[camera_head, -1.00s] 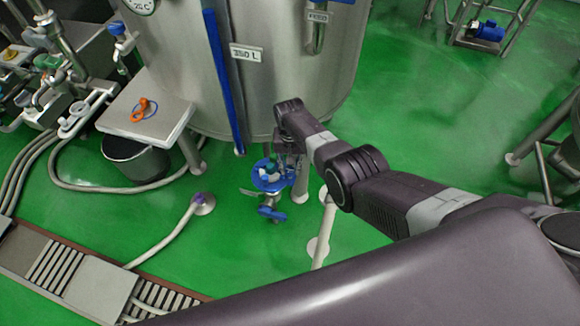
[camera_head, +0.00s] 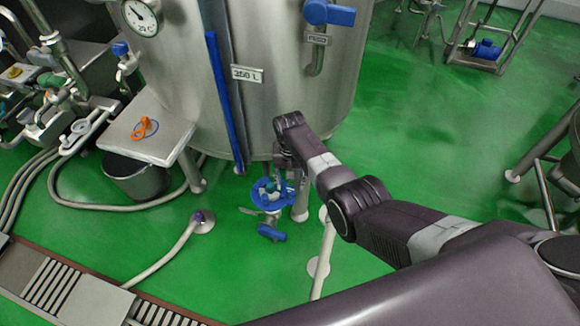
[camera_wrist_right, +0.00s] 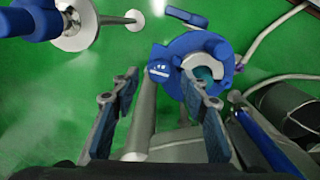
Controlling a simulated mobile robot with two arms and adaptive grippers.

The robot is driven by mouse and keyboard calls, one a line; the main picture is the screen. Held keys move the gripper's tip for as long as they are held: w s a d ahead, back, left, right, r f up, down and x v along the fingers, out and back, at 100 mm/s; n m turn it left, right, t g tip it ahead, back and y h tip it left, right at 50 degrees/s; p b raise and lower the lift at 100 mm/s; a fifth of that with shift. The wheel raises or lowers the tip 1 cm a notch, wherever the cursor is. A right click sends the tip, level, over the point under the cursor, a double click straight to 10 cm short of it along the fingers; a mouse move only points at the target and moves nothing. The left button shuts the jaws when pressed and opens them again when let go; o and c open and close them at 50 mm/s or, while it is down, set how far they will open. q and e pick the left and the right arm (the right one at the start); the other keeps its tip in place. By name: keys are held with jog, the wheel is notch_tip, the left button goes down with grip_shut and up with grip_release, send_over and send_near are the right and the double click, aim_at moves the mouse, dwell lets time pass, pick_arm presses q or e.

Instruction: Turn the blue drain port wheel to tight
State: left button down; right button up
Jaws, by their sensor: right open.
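The blue drain port wheel (camera_head: 258,196) sits low under the front of the steel tank in the head view. In the right wrist view the blue wheel (camera_wrist_right: 208,45) shows large, with a pale ring and a teal centre and a small white mark on one side. My right gripper (camera_wrist_right: 157,85) is open, its two fingers spread. The wheel lies just beyond the right-hand finger, which overlaps its lower edge in the picture; I cannot tell whether they touch. In the head view my right gripper (camera_head: 283,170) is small and partly hidden beside the wheel. My left gripper is not in view.
The steel tank (camera_head: 290,85) stands above. A blue lever handle (camera_head: 272,233) is just below the wheel. A tank leg and a pale pipe (camera_head: 322,262) stand to the right. A small side table (camera_head: 165,140) and hoses are left.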

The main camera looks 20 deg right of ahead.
aim_at(290, 189)
notch_tip(290, 189, up, 10)
jog(key=shift+f, duration=0.15)
dwell(0.3)
jog(key=shift+s+f, duration=0.1)
dwell(0.3)
